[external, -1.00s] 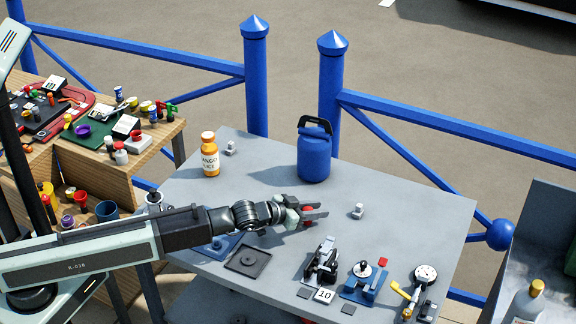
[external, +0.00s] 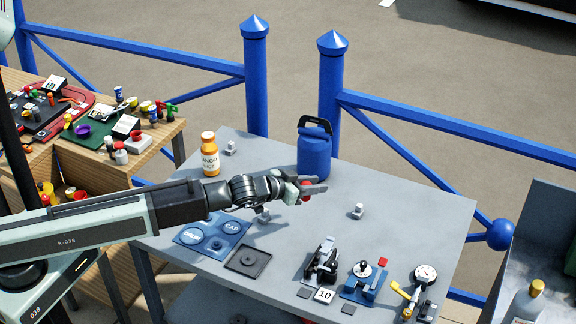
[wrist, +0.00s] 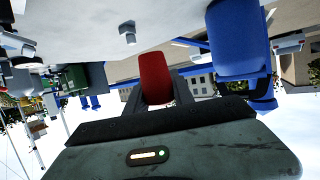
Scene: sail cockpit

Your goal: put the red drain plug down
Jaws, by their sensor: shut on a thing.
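The red drain plug (external: 306,188) is between the fingers of my gripper (external: 312,187), held above the grey table (external: 400,205). In the wrist view the plug (wrist: 155,78) shows as a red shape between the two dark fingers of my gripper (wrist: 156,100). The jaws are shut on it. A blue tray (external: 212,236) with round spots marked "DRAIN" and "CAP" lies on the table, left of and below my gripper in the external view. My gripper hides part of the plug.
A blue jug (external: 314,152) stands just behind my gripper, and an orange juice bottle (external: 210,155) stands left of it. A black square tray (external: 247,260), a black clamp (external: 322,262) and a dial gauge (external: 425,275) occupy the front. The right-middle table is mostly clear.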

